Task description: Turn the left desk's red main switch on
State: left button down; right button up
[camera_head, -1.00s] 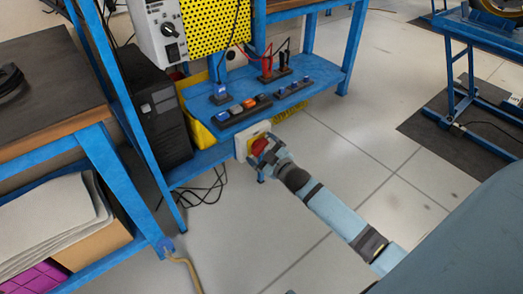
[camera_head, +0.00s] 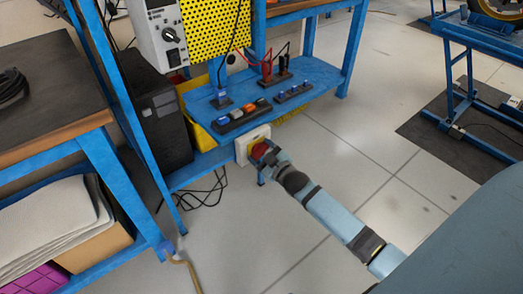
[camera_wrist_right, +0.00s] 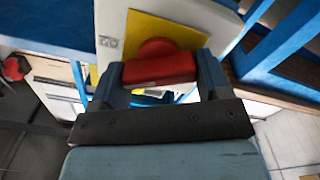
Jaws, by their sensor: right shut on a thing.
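The red main switch (camera_head: 259,150) is a red rotary knob on a yellow plate (camera_wrist_right: 185,33) with a white housing (camera_head: 241,147), at the front edge of the blue desk shelf. In the right wrist view the knob's red handle (camera_wrist_right: 160,69) lies crosswise between the two fingers. My right gripper (camera_head: 262,155) is shut on this handle; it also shows in the right wrist view (camera_wrist_right: 160,78). The gripper partly hides the knob in the head view, and I cannot read its on or off marking. My left gripper is not in view.
The blue shelf (camera_head: 318,74) above carries several small switch blocks (camera_head: 242,112). A black computer tower (camera_head: 158,118) stands left of the switch. Loose black cables (camera_head: 205,190) lie below. The tiled floor (camera_head: 330,165) right of the switch is clear. Another red knob (camera_wrist_right: 15,68) shows in the wrist view.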

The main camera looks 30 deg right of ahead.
jog(key=shift+r+m+p, duration=0.2)
jog(key=shift+m+p, duration=0.9)
jog(key=shift+p, duration=0.1)
jog(key=shift+m+p, duration=0.85)
jog(key=shift+m, duration=0.15)
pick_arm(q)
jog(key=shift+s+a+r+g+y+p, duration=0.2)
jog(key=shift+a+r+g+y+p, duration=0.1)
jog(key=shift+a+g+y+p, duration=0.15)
pick_arm(e)
jog(key=shift+d+f+m, duration=0.1)
jog(key=shift+f+m, duration=0.05)
jog(key=shift+m, duration=0.65)
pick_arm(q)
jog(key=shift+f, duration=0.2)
pick_arm(e)
jog(key=o, duration=0.9)
